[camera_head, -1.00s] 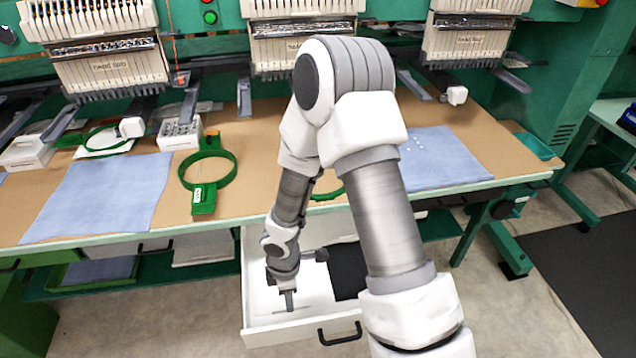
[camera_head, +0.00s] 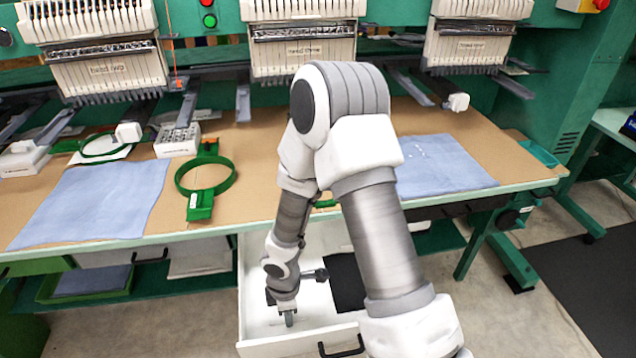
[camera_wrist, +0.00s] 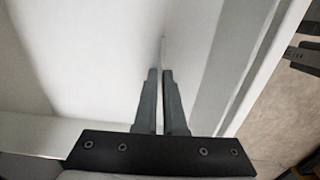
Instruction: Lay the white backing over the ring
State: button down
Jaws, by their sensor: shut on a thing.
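The white backing (camera_wrist: 95,55) lies in the open white drawer, and its edges are hard to tell from the white drawer. My gripper (camera_head: 289,319) reaches down into the left part of the drawer. In the wrist view my gripper (camera_wrist: 163,72) has its fingers close together, shut on a thin pinched fold of the white backing. A green ring (camera_head: 205,178) with a tab and a white label lies flat on the brown tabletop, left of my arm. Part of another green ring (camera_head: 326,203) shows behind my arm, mostly hidden.
The drawer (camera_head: 300,342) is pulled out below the table's front edge, with black sheets (camera_head: 346,283) in its right part. Blue cloths (camera_head: 95,200) (camera_head: 440,165) lie on the table left and right. A white box (camera_head: 178,140) and embroidery heads (camera_head: 305,55) stand behind the ring.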

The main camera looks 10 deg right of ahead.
jog(key=shift+r, duration=0.1)
notch_tip(320, 180, up, 5)
jog(key=p, duration=0.4)
dwell(0.3)
dwell(0.4)
